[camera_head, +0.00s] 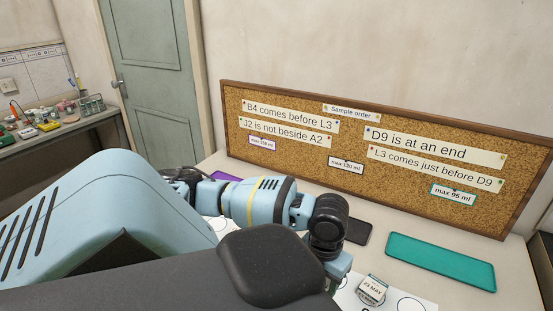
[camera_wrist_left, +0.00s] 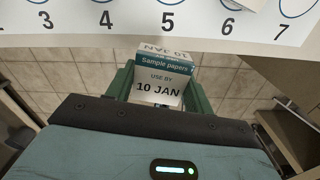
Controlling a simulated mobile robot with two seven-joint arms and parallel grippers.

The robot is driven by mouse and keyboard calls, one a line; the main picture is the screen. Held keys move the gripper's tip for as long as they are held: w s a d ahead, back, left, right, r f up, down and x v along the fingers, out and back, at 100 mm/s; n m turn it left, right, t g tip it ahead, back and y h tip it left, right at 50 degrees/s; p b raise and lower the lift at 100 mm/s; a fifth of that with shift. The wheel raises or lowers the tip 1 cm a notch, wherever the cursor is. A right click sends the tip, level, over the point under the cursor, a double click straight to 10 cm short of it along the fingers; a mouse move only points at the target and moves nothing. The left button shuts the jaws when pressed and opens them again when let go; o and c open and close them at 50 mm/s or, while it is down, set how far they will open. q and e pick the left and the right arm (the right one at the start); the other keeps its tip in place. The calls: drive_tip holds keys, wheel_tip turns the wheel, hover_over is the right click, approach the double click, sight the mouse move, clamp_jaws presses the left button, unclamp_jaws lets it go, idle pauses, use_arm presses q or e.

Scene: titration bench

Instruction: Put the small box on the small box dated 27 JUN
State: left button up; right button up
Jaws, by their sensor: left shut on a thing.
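My left gripper (camera_wrist_left: 160,88) is shut on a small white and teal box (camera_wrist_left: 158,77), with a green finger on each side of it. The box reads "Sample papers", "USE BY 10 JAN". In the wrist view it is in front of the edge of a white sheet (camera_wrist_left: 100,40) with numbered circles. In the head view my left gripper (camera_head: 334,284) is at the bottom, mostly hidden by my arm. No 27 JUN date is readable. My right gripper is out of view.
A teal mat or tray (camera_head: 440,262) lies at the right of the table, and a dark flat item (camera_head: 357,232) lies behind my wrist. A corkboard (camera_head: 330,180) with notes stands along the back. Part of a white object (camera_wrist_left: 246,3) shows near circle 6.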

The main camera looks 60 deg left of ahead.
use_arm(q)
drive_tip(key=w+d+r+n, duration=0.2)
drive_tip(key=d+n, duration=0.4)
drive_tip(key=n, duration=1)
drive_tip(key=w+d+r+n, duration=0.2)
drive_tip(key=d+r+n, duration=0.3)
drive_tip(key=n, duration=1)
drive_tip(key=shift+d+r+n, duration=0.3)
drive_tip(key=shift+d+n, duration=0.1)
drive_tip(key=shift+d, duration=0.65)
drive_tip(key=shift+a, duration=0.1)
